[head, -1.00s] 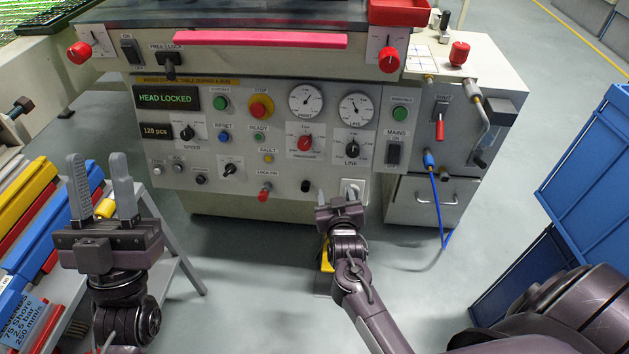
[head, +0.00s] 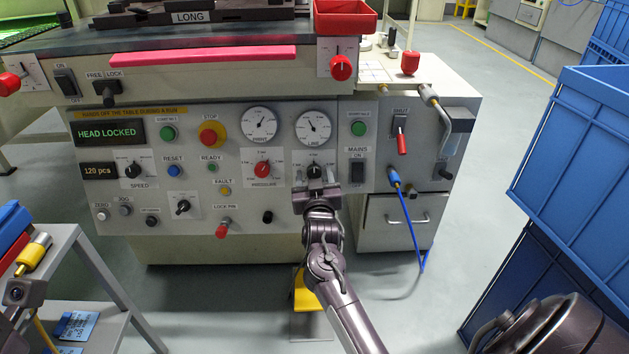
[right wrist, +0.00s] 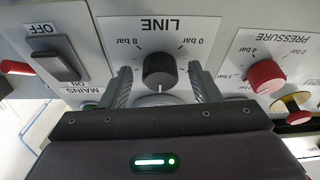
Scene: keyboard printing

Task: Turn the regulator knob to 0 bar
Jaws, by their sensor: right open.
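The black LINE regulator knob (head: 315,171) is at the panel's lower right, under the LINE gauge (head: 313,128). In the right wrist view the LINE knob (right wrist: 159,71) appears upside down. Its white mark points to the picture's bottom, away from the LINE label, between the 0 bar and 8 bar ends. My right gripper (head: 316,188) is in front of it; in the wrist view its open fingers (right wrist: 160,88) stand on either side of the knob, with gaps visible.
The red PRESSURE knob (head: 262,169) is left of the LINE knob. The black MAINS switch (head: 358,172) is close on the right. Blue crates (head: 570,150) stand at the right. A grey stand (head: 75,245) is at the lower left.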

